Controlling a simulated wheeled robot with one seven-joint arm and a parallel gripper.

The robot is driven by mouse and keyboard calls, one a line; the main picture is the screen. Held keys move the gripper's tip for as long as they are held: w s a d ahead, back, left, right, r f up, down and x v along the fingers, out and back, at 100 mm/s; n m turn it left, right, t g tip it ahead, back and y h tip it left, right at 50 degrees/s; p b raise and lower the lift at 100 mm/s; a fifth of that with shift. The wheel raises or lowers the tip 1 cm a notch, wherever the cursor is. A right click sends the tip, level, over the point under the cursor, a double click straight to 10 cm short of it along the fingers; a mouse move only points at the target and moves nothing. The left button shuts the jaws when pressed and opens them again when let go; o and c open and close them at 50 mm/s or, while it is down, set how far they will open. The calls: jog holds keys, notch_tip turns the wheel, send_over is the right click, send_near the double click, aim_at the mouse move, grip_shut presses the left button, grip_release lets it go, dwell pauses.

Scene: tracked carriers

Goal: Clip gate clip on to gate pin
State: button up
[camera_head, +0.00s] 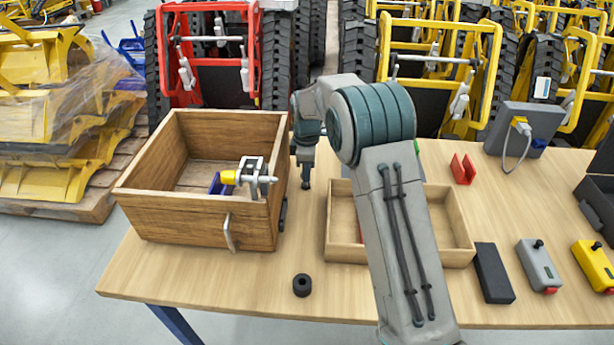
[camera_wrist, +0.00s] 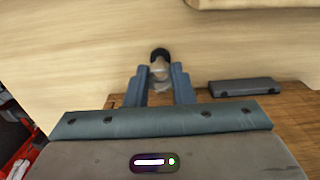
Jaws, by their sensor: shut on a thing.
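My gripper (camera_wrist: 160,80) is shut on a small pale grey piece with a black end (camera_wrist: 160,54), which may be the gate clip. In the head view, my gripper (camera_head: 306,172) points down beside the wooden box's right side, with a small dark piece (camera_head: 306,185) at its tips. The wooden box (camera_head: 190,225) has a grey metal handle (camera_head: 229,233) on its front and a dark fitting (camera_head: 283,214) on its right side. A dark bar also shows near the box in the wrist view (camera_wrist: 244,87). I cannot make out the gate pin for certain.
A grey-and-yellow part (camera_head: 250,176) and a blue part (camera_head: 217,185) are in the box. A shallow wooden tray (camera_head: 345,250) stands right of it, partly behind my arm. A black ring (camera_head: 302,285) sits at the front. Controllers (camera_head: 538,265) lie right.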

jog(key=s+d+r, duration=0.6)
jog(key=d+r, duration=0.2)
jog(key=d, duration=0.1)
jog(key=shift+s+d+b, duration=0.25)
jog(key=shift+d+b, duration=0.15)
jog(key=shift+b, duration=0.05)
jog(key=shift+r, duration=0.1)
jog(key=shift+r, duration=0.1)
grip_shut()
